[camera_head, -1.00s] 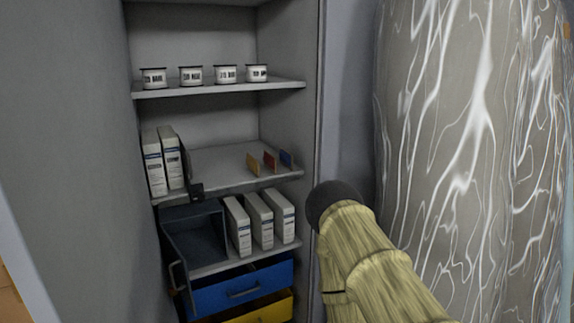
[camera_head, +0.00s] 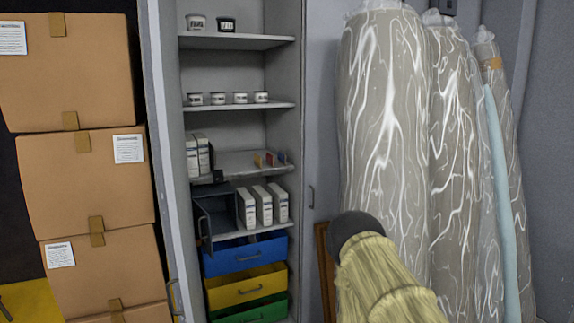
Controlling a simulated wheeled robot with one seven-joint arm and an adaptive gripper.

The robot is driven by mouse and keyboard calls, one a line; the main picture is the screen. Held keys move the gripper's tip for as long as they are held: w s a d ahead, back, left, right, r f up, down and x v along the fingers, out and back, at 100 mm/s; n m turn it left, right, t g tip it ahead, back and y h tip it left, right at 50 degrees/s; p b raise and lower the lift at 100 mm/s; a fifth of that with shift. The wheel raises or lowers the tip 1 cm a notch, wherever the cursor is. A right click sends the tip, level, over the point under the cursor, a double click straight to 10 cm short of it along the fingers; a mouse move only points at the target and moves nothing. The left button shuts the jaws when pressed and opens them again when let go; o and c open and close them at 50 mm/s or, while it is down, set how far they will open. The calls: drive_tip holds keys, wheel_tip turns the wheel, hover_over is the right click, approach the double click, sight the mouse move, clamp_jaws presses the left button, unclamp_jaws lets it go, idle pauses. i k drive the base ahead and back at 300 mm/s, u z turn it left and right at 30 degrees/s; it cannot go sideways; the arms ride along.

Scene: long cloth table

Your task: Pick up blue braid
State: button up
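Part of my arm, in a straw-coloured cover with a dark round end, rises at the lower right, well apart from the cabinet. My gripper's fingers are not in view.
The cabinet also holds labelled pots (camera_head: 240,98), white boxes (camera_head: 264,205), a dark open bin (camera_head: 217,212), and a blue drawer (camera_head: 245,255) over yellow and green ones. Cardboard boxes (camera_head: 85,185) are stacked at left. Tall wrapped rolls (camera_head: 385,120) stand at right.

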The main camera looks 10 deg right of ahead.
sight(282, 159)
drive_tip(key=z, duration=1.5)
drive_tip(key=i, duration=1.25)
drive_tip(key=u, duration=1.85)
